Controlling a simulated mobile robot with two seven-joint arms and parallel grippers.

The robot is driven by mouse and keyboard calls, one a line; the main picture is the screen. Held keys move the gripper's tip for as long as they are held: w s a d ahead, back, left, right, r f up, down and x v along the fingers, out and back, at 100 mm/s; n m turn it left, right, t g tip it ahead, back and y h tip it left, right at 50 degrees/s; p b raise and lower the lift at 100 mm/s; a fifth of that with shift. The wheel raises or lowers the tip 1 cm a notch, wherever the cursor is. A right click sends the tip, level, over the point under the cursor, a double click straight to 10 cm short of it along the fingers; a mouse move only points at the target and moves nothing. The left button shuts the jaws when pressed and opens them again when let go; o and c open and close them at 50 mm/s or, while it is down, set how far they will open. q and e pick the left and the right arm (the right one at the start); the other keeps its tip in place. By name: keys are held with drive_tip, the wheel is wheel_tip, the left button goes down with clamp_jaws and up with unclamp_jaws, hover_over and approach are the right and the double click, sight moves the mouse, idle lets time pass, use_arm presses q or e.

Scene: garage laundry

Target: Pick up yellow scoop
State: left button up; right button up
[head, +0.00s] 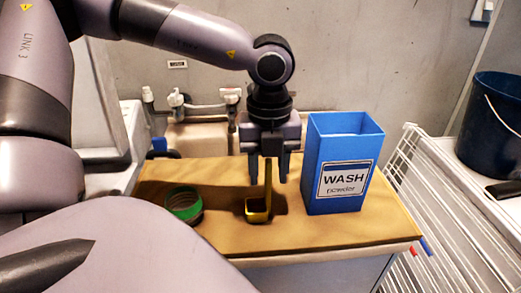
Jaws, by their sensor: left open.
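The yellow scoop (257,209) stands on the wooden top, its small cup at the bottom and its thin handle pointing straight up. My left gripper (268,172) points down from above, with its two fingers apart. The scoop's handle rises between the fingers in this view; whether they touch it cannot be told. My right gripper is not in view.
A blue open-topped box labelled WASH powder (346,179) stands just right of my left gripper. A green round container (184,204) is left of the scoop. The wooden top (300,236) is clear in front. A white wire rack (405,175) and a dark bucket (492,127) are on the right.

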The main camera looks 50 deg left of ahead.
use_arm(q)
clamp_jaws()
idle(0.5)
